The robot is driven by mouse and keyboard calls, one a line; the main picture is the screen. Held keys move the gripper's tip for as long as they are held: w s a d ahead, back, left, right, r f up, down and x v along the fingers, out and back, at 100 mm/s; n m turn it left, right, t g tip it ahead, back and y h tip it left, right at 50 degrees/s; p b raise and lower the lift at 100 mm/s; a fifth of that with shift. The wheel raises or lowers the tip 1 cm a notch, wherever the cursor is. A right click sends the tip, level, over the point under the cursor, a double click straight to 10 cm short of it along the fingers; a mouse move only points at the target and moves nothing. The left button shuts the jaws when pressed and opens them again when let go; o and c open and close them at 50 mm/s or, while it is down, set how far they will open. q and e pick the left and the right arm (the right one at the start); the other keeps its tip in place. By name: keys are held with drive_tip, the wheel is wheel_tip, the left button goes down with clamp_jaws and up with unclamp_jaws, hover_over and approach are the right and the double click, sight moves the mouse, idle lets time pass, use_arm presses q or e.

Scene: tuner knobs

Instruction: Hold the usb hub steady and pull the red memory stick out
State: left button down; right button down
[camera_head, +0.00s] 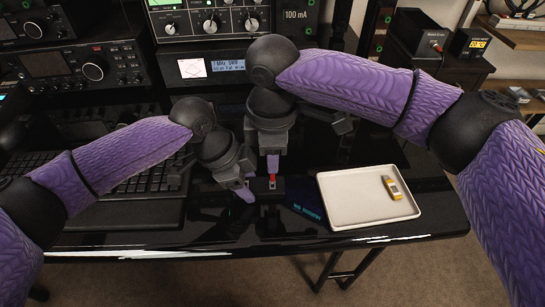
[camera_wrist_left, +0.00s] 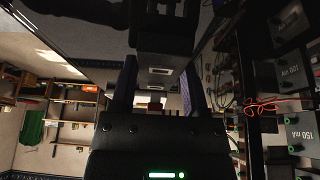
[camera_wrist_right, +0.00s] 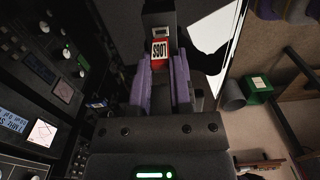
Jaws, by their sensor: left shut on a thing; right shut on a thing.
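The red memory stick (camera_head: 272,180) shows as a small red piece below my right gripper (camera_head: 272,165). In the right wrist view the stick (camera_wrist_right: 160,50), with a white label reading LOGS, is between the tips of my purple fingers, which are shut on it. Its far end lines up with the black usb hub (camera_wrist_right: 157,18); how deep it sits is not clear. In the head view the hub (camera_head: 268,191) is dark against the black desk. My left gripper (camera_head: 247,192) is low at the hub's left side, shut on it. The left wrist view shows the hub (camera_wrist_left: 165,45) at the fingertips.
A white tray (camera_head: 340,213) to the right holds a yellow and grey stick (camera_head: 395,188). A keyboard (camera_head: 140,174) lies to the left. Radio equipment (camera_head: 210,68) stands along the back. The desk's front edge is close below the hub.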

drive_tip(key=shift+r, duration=1.45)
use_arm(q)
unclamp_jaws()
drive_tip(key=v, duration=1.2)
drive_tip(key=shift+a, duration=0.1)
